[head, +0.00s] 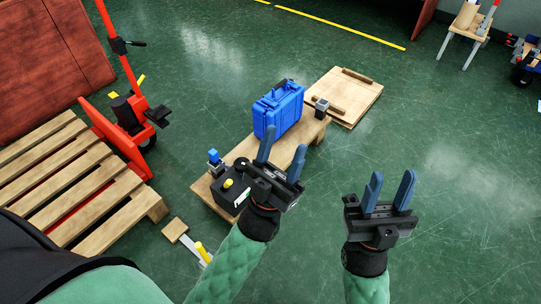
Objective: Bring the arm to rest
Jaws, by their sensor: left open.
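My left gripper (281,158) is open, with its two blue fingers apart and nothing between them. It is in the middle of the head view, in front of the wooden bench and the blue case from this angle. My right gripper (390,190) is to the right, over bare green floor. Its two blue fingers stand apart and hold nothing. Both green-sleeved arms come up from the bottom of the view.
A low wooden bench (309,133) carries a blue case (279,110) and a black box (228,192). A wooden pallet (75,185) and a red lifting machine (127,107) stand at left. A wooden panel (352,92) lies behind the bench.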

